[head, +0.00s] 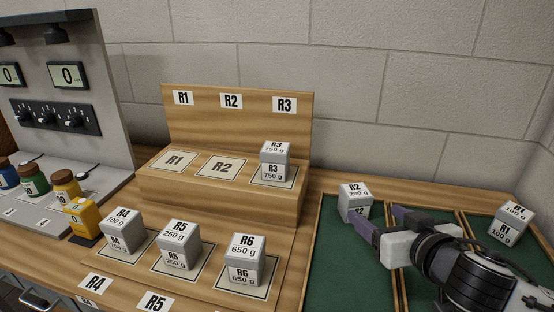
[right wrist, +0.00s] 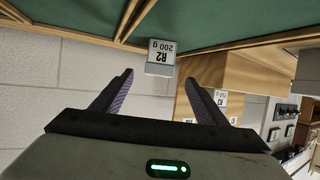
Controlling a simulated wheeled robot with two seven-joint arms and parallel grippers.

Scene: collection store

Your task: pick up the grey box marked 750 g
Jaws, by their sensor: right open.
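The grey box marked R3, 750 g (head: 274,162) stands on the R3 square of the upper wooden step, at the middle of the head view. My right gripper (head: 376,214) is open, to the right of that box and apart from it, over the green-lined tray. Its fingers point towards another grey box, marked R2, 200 g (head: 355,198), whose lower part is partly behind a finger. In the right wrist view the R2 box (right wrist: 161,60) shows just beyond and between the open fingertips (right wrist: 158,77), with nothing held. My left gripper is not in view.
Boxes R4 (head: 123,230), R5 (head: 180,245) and R6 (head: 245,258) stand on the lower front step. Box R1, 100 g (head: 508,222) stands in the tray's right part. Wooden dividers (head: 397,285) split the tray. The R1 and R2 squares (head: 222,167) are empty. Coloured jars (head: 80,217) stand left.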

